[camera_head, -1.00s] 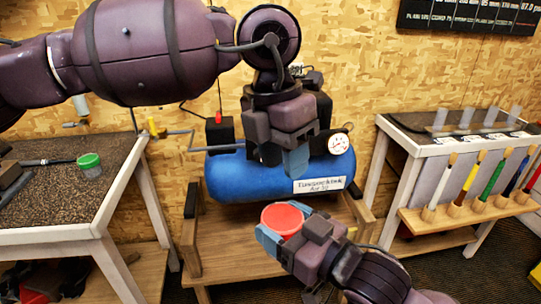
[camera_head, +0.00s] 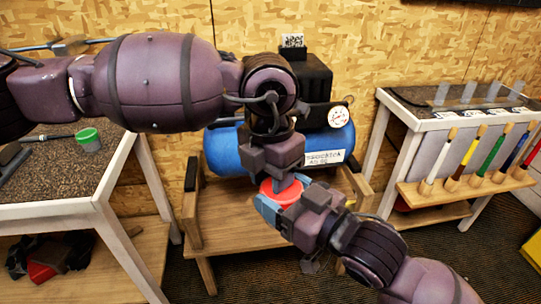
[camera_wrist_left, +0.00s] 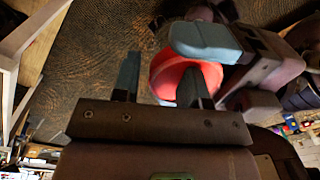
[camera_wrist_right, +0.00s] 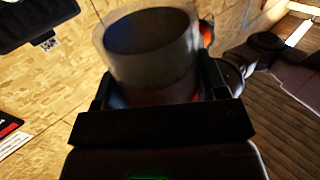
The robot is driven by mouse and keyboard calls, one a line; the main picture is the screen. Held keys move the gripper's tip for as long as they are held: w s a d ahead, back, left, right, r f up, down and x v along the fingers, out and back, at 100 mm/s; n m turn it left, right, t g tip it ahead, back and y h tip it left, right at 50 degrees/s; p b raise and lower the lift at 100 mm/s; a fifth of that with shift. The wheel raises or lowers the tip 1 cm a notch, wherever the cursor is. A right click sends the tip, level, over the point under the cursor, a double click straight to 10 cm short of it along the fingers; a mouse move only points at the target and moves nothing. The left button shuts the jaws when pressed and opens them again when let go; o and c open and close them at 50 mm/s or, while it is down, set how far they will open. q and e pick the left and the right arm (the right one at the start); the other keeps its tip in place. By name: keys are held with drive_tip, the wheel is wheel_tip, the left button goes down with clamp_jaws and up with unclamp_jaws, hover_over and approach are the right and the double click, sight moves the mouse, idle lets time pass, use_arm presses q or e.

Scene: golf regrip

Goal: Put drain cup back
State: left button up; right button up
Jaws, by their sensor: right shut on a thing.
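The drain cup shows as a red disc (camera_head: 276,188) in the head view. In the right wrist view it is a greyish translucent cup (camera_wrist_right: 150,55) with red low down between the fingers. My right gripper (camera_head: 280,207) is shut on it and holds it in the air above the low wooden bench. My left gripper (camera_head: 284,180) points down right at the cup. In the left wrist view its fingers (camera_wrist_left: 165,80) stand apart, one overlapping the cup's red interior (camera_wrist_left: 168,72). I cannot tell whether that finger touches the cup.
A speckled table (camera_head: 50,166) with a green-lidded jar (camera_head: 88,139) is at left. A white workbench (camera_head: 415,123) with several coloured grips on a rack is at right.

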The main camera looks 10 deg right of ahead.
use_arm(q)
drive_tip(key=shift+f, duration=1.1)
drive_tip(key=shift+c, duration=0.2)
clamp_jaws()
use_arm(e)
drive_tip(key=o, duration=1)
drive_tip(key=shift+o, duration=0.2)
